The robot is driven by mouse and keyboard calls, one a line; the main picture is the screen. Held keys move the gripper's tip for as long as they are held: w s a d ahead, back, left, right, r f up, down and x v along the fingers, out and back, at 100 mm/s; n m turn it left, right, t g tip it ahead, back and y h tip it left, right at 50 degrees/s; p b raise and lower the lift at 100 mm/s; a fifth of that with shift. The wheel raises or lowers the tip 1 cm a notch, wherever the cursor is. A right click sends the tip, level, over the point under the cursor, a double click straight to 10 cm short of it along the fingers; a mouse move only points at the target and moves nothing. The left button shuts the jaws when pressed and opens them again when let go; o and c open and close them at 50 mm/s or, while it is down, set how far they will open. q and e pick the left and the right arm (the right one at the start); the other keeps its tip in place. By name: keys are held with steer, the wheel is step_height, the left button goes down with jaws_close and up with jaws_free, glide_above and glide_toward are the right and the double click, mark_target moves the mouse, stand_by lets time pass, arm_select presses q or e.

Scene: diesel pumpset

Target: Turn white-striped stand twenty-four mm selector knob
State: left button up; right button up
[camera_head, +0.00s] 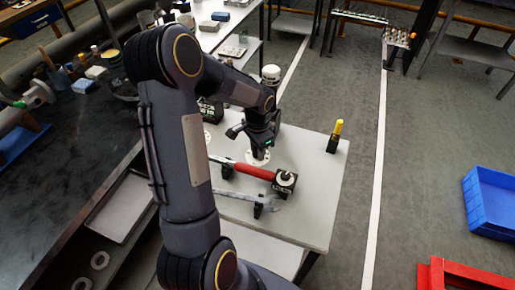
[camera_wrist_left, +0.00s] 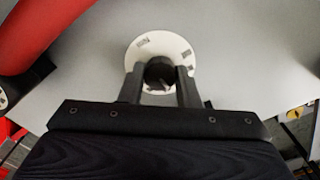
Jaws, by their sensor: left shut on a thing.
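The selector knob (camera_wrist_left: 159,70) is a small dark round knob at the centre of a white dial plate with grey marks (camera_wrist_left: 133,54). My left gripper (camera_wrist_left: 160,77) is shut on the knob, with one dark finger on each side in the left wrist view. In the head view my left gripper (camera_head: 258,149) points down at the white dial plate (camera_head: 257,159) on the light grey table. There the knob is hidden by the fingers. The knob's pointer direction is not clear. My right gripper is in neither view.
A red-handled torque wrench (camera_head: 254,172) lies close in front of the dial, its head at a black block (camera_head: 285,181). An open-ended wrench (camera_head: 247,197) lies nearer. A yellow-topped black piece (camera_head: 335,136) stands at the table's right edge. Blue bin (camera_head: 490,202) is on the floor, right.

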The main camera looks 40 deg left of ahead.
arm_select(q)
steer(key=shift+r+m, duration=0.1)
steer(key=shift+m, duration=2)
steer(key=shift+w, duration=0.1)
steer(key=o, duration=1)
step_height(320, 180, up, 8)
steer(key=shift+f+p, duration=0.2)
steer(key=shift+p, duration=0.1)
steer(key=shift+r, duration=0.1)
